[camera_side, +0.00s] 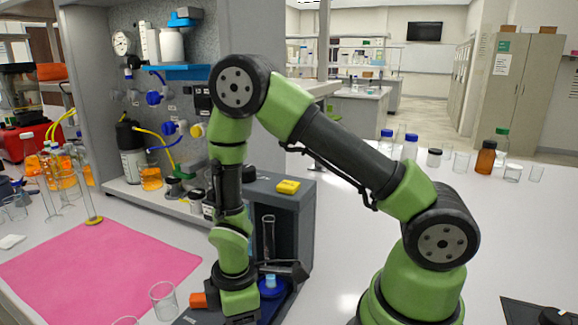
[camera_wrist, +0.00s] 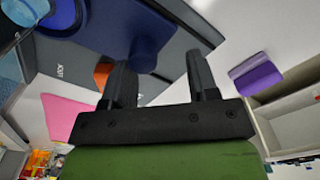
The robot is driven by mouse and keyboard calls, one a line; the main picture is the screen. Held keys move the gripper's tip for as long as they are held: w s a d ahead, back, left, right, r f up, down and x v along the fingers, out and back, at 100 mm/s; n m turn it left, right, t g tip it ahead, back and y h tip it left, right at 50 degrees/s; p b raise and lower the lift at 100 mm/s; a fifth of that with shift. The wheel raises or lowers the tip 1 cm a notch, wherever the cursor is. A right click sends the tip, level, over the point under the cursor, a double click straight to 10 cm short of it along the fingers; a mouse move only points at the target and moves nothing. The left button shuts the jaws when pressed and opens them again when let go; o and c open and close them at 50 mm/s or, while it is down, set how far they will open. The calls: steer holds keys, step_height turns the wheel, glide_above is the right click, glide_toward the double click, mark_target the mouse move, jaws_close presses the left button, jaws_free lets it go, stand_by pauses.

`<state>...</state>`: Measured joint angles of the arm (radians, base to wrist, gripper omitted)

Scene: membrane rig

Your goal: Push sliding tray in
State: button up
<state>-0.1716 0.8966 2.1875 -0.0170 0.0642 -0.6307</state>
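The sliding tray appears to be the dark blue plate (camera_wrist: 105,28) with a round blue knob (camera_wrist: 143,52) in the wrist view. It sits on a grey base. In the side view, its blue part (camera_side: 271,289) shows at the foot of the grey device (camera_side: 296,225), carrying a small clear vessel. My gripper (camera_wrist: 158,60) is open, with its two dark fingers spread apart. The knob appears between and beyond the fingertips; I cannot tell whether they touch it. In the side view my wrist hides much of the tray front and the fingers are not clearly seen.
A glass beaker (camera_side: 163,299) stands by the pink mat (camera_side: 100,270). A yellow item (camera_side: 288,187) lies on the device. Bottles stand along the back bench.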

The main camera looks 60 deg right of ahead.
steer(key=a, duration=0.3)
steer(key=shift+a+r, duration=0.2)
steer(key=shift+r, duration=0.1)
step_height(320, 180, up, 19)
steer(key=s+d+m+t+y, duration=0.1)
steer(key=s+d+m+t, duration=0.15)
steer(key=m, duration=0.25)
steer(key=s+d+r+m+t, duration=0.2)
steer(key=s+r+m, duration=0.3)
steer(key=r, duration=0.3)
steer(key=shift+s+d+m+t+y, duration=0.15)
steer(key=shift+s+m+t+y, duration=0.25)
steer(key=shift+m+t, duration=0.4)
steer(key=w+a+f+n+g, duration=0.1)
steer(key=f+n, duration=0.3)
steer(key=f, duration=0.5)
steer(key=w+a+f+n+g+h, duration=0.1)
steer(key=w+f+n+g, duration=0.2)
steer(key=f, duration=0.6)
steer(key=w+a+f+n+g, duration=0.1)
steer(key=w+f+n, duration=0.3)
steer(key=f, duration=0.5)
steer(key=shift+w+a+f+n+g+h, duration=0.15)
steer(key=shift+f+n+g+h, duration=0.2)
steer(key=shift+g, duration=0.2)
